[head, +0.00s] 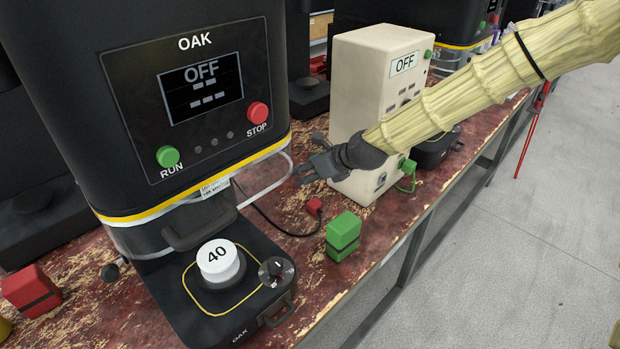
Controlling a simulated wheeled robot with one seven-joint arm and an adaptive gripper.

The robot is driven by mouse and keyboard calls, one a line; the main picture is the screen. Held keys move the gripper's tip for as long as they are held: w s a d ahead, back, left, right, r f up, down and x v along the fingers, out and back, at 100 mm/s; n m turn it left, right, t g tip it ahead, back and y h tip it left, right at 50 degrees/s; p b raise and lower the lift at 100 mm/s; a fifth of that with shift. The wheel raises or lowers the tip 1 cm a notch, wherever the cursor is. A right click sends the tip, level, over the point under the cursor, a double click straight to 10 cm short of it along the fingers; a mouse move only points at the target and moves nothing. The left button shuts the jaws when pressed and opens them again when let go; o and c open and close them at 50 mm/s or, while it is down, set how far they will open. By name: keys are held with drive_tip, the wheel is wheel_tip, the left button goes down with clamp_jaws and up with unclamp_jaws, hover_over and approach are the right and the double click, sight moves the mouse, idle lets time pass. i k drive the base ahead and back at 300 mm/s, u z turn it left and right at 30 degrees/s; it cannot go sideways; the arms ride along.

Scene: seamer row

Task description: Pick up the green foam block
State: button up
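The green foam block (343,236) stands on the worn red bench top, right of the OAK machine and near the bench's front edge. My gripper (302,175) is at the end of my sleeved arm, behind and above the block, in front of the cream box. Its dark fingers point left and look apart, with nothing seen between them. The gripper is clear of the green block.
The black OAK machine (190,100) stands at left, its base holding a white cylinder (218,260) marked 40. The cream box (372,95) reads OFF. A red block (31,290) lies at far left. A cable with a red plug (314,206) lies behind the green block.

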sight(343, 235)
drive_tip(key=k, duration=1)
